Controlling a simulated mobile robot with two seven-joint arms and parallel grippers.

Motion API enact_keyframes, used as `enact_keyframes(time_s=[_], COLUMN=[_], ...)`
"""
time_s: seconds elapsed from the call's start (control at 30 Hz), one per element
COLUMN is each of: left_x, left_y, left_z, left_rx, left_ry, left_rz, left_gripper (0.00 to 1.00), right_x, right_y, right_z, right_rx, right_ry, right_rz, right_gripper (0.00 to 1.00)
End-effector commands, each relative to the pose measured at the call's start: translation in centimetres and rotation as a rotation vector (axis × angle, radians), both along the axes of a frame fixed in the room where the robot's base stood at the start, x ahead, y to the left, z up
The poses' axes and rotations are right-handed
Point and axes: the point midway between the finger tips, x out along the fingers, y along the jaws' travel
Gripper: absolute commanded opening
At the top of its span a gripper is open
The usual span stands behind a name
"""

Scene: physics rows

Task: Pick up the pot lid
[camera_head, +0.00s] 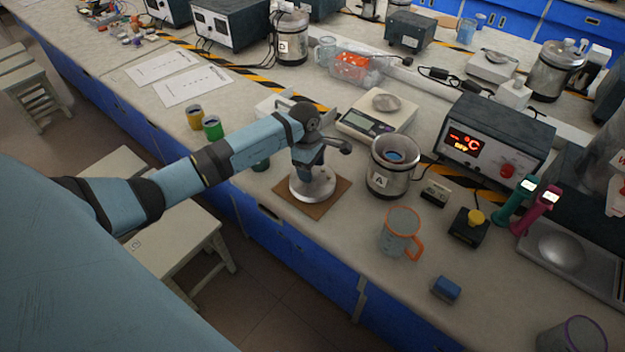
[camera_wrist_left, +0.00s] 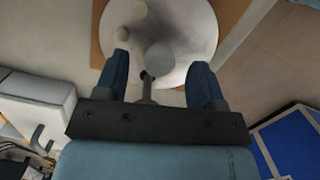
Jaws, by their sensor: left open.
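The pot lid (camera_head: 318,189) is a round, shiny silver disc lying on a brown square mat (camera_head: 334,199) near the front edge of the bench. In the left wrist view the lid (camera_wrist_left: 190,35) fills the top middle, with a pale round knob (camera_wrist_left: 159,56) near its centre. My left gripper (camera_head: 308,170) points down over the lid, its fingers partly hidden in the head view. In the wrist view the left gripper (camera_wrist_left: 161,72) is open, its two blue fingers on either side of the knob. I cannot tell whether they touch it. My right gripper is not in view.
An open metal pot marked A (camera_head: 377,182) stands right of the lid. A scale (camera_head: 365,124) is behind. A glass mug with an orange handle (camera_head: 398,238), a blue block (camera_head: 446,289) and a yellow-button box (camera_head: 468,230) stand to the right.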

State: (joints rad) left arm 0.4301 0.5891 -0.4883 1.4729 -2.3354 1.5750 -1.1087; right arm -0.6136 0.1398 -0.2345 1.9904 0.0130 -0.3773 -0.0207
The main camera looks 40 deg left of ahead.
Motion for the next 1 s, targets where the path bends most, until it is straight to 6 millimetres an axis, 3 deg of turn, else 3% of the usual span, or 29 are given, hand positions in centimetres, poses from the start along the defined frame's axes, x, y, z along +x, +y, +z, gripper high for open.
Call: enact_keyframes(time_s=[0.3,0.6,1.0], left_x=[0.02,0.01,0.08], left_y=[-0.08,-0.10,-0.10], left_z=[-0.77,-0.74,-0.12], left_rx=[0.000,0.000,-0.001], left_ry=[-0.001,-0.001,-0.003], left_rz=[0.000,0.000,-0.001], left_gripper=[0.63,0.00,0.00], right_x=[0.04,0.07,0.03], right_y=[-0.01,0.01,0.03], right_z=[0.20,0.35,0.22], right_rx=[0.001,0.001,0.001], right_ry=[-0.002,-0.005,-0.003], right_rz=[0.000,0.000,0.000], right_gripper=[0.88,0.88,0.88])
